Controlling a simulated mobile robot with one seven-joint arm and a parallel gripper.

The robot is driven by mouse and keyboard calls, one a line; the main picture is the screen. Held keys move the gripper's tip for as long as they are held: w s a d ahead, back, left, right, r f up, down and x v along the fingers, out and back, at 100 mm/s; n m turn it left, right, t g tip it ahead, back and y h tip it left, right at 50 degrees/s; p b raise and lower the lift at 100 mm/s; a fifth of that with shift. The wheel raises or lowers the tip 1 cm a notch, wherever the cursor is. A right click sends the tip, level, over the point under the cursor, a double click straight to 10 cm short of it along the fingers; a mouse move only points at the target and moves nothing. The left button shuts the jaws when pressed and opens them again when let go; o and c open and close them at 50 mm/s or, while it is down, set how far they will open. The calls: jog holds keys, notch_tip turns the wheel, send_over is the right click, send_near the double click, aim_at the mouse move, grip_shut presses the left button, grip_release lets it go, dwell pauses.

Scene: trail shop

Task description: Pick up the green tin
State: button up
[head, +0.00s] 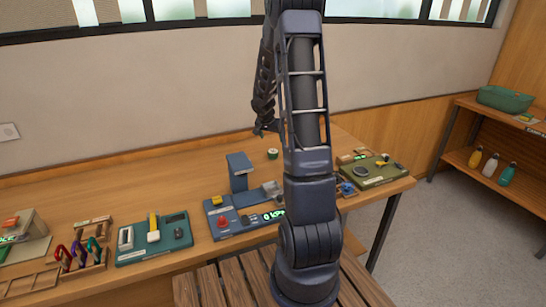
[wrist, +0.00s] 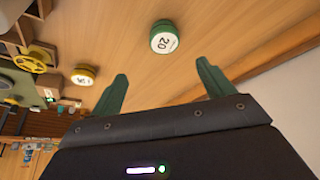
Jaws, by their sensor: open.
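The green tin (wrist: 163,38) is a small round tin with a white lid label reading 20. In the wrist view it lies on the wooden bench top, beyond and roughly between my fingertips. In the head view the tin (head: 272,154) stands near the back of the bench, just left of my arm. My gripper (wrist: 162,70) is open, with two green fingers apart and nothing between them. In the head view my gripper (head: 263,128) hangs above the bench near the tin, partly hidden by my arm.
A yellow tin (wrist: 83,76) stands left of the green one in the wrist view. In the head view, a blue-grey device (head: 240,173) with a display stands left of my arm. An olive board (head: 374,172) lies on the right. The bench around the green tin is clear.

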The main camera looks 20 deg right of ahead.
aim_at(273, 151)
jog(key=x, duration=0.7)
jog(key=shift+w, duration=0.15)
jog(key=shift+a+x, duration=0.2)
jog(key=shift+x, duration=1.1)
jog(key=shift+a+x, duration=0.2)
jog(key=shift+x, duration=1.15)
jog(key=shift+w+f, duration=0.1)
jog(key=shift+c, duration=0.3)
jog(key=c, duration=1)
